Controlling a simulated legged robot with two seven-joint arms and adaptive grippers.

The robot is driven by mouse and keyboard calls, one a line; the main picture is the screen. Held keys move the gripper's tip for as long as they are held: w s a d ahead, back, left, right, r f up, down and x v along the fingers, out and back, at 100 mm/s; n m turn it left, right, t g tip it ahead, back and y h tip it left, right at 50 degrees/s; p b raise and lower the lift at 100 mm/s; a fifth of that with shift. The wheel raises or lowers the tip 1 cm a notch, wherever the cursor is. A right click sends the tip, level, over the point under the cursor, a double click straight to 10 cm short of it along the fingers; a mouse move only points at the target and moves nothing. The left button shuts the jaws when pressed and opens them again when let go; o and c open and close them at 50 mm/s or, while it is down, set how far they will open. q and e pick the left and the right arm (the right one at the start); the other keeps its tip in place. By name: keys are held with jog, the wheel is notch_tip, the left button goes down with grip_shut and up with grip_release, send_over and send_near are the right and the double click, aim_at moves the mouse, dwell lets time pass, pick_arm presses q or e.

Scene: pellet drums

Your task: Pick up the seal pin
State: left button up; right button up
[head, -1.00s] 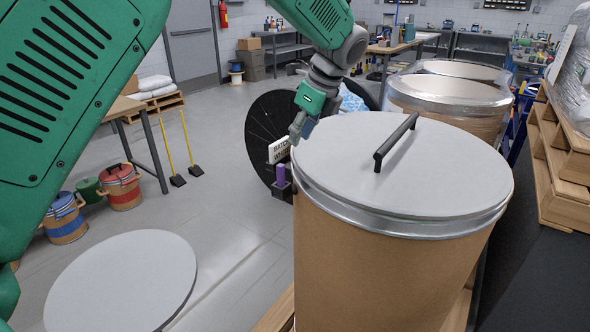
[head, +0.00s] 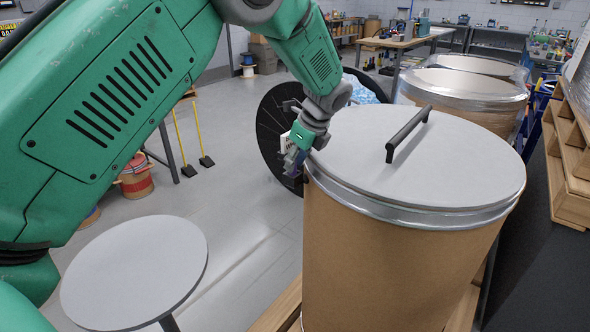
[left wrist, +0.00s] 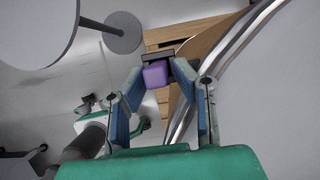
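The seal pin (left wrist: 155,74) shows as a purple block in a dark holder (left wrist: 155,57) in the left wrist view. My left gripper (left wrist: 160,72) is open, with its blue-padded fingers on either side of the pin; the right finger is close to it, and I cannot tell whether either touches. In the head view my left gripper (head: 293,166) is low beside the left rim of the near drum (head: 390,270). It largely hides the pin and holder there. My right gripper is not in view.
The drum's grey lid (head: 440,165) carries a black bar handle (head: 408,132). A round grey table (head: 135,270) stands at lower left. A black disc (head: 268,130) is behind the gripper. Wrapped drums (head: 462,95) and wooden pallets (head: 572,160) are at right.

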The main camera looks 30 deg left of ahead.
pick_arm(q)
jog(key=shift+a+f, duration=0.15)
jog(key=shift+f, duration=0.4)
jog(key=shift+a+f, duration=0.1)
jog(key=shift+a, duration=0.3)
grip_shut()
